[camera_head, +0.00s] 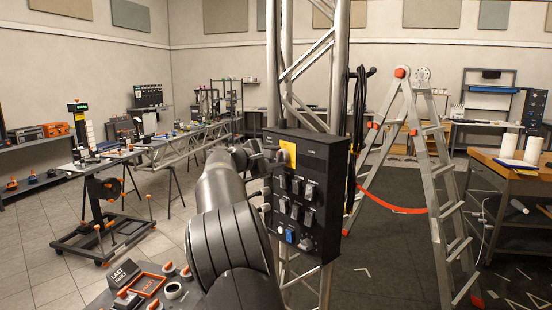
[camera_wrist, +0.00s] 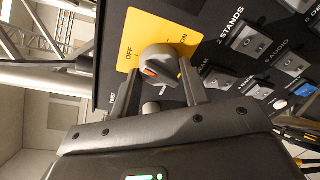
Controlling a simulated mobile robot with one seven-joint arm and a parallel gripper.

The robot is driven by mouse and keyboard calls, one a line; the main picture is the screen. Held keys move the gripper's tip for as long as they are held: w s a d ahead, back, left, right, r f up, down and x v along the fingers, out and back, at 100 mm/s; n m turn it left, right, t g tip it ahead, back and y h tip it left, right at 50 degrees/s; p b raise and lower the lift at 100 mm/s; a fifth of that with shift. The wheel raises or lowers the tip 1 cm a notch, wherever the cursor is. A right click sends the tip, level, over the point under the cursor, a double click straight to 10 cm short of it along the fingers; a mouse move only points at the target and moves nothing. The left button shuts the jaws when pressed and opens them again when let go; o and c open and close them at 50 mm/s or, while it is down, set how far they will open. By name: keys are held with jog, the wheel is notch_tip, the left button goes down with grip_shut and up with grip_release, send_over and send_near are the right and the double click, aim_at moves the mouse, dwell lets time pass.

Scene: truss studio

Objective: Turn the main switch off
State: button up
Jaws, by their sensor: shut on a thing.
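The main switch is a grey rotary knob (camera_wrist: 163,58) with an orange-red mark, on a yellow plate (camera_wrist: 140,28) printed OFF and ON. The plate is at the top of a black power box (camera_head: 320,165) on the truss tower; in the head view the yellow plate (camera_head: 288,148) is partly visible. My gripper (camera_wrist: 162,70) has one finger on each side of the knob and is shut on it. The red mark faces the lower left in the wrist view, nearer OFF than ON. In the head view my gripper (camera_head: 270,158) largely hides the knob.
A stepladder (camera_head: 432,170) stands farther right.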

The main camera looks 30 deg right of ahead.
jog(key=shift+f+n+g, duration=0.15)
jog(key=shift+n+g, duration=0.15)
jog(key=shift+n, duration=1.1)
jog(key=o, duration=1)
jog(key=shift+c, duration=0.2)
jog(key=shift+a, duration=0.1)
jog(key=v, duration=1)
jog(key=shift+a, duration=0.3)
